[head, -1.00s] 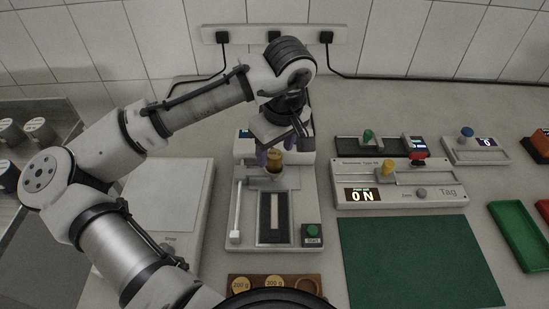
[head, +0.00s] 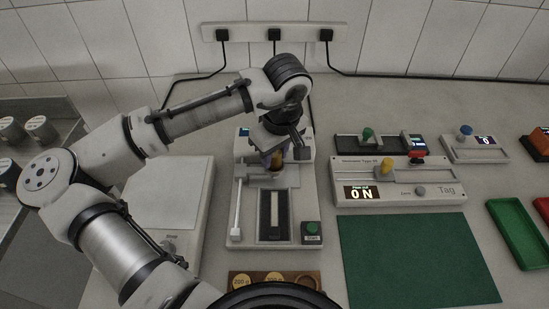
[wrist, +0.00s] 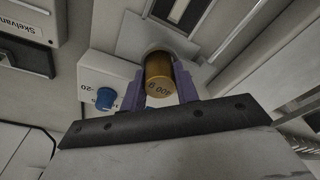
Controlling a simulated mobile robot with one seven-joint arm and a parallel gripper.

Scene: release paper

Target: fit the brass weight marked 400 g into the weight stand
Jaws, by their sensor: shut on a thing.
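The brass weight marked 400 g (wrist: 160,78) is between the purple fingers of my gripper (wrist: 160,88) in the wrist view, its label upside down. In the head view my gripper (head: 274,157) is shut on the weight (head: 278,163), over the grey stand part (head: 270,178) of the tester in the middle of the bench. I take this part to be the weight stand. Its plate (wrist: 146,38) shows around the weight's far end in the wrist view. I cannot tell whether the weight touches it or is seated.
A wooden rack (head: 262,277) at the front holds the 200 g and 300 g weights and has an empty round hollow. A green START button (head: 312,228) is at the tester's right front. A display unit (head: 400,190) and a green mat (head: 415,255) lie to the right.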

